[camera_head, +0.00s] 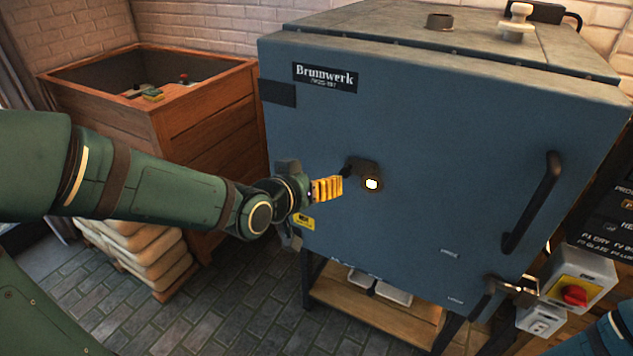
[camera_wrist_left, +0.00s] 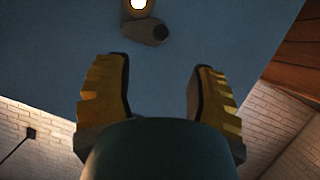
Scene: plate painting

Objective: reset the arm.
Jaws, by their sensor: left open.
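My left arm (camera_head: 155,185) reaches in from the left across the head view. Its gripper (camera_head: 328,188) has yellow ribbed fingers and is in front of the blue kiln door (camera_head: 420,130), beside the dark peephole fitting (camera_head: 366,174) with its glowing hole. In the left wrist view the two fingers of the left gripper (camera_wrist_left: 162,88) stand wide apart with nothing between them. The peephole fitting (camera_wrist_left: 146,32) shows ahead of the fingertips there. I cannot tell whether the fingers touch the door. A blue part at the lower right edge may be my right arm; its gripper is not seen.
A wooden crate (camera_head: 205,110) stands behind my left arm, with stacked sacks (camera_head: 150,262) below. The kiln has a dark door handle (camera_head: 532,203) and a latch (camera_head: 512,287). A switch box with a red knob (camera_head: 574,296) is at the lower right. The tiled floor (camera_head: 200,310) is clear.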

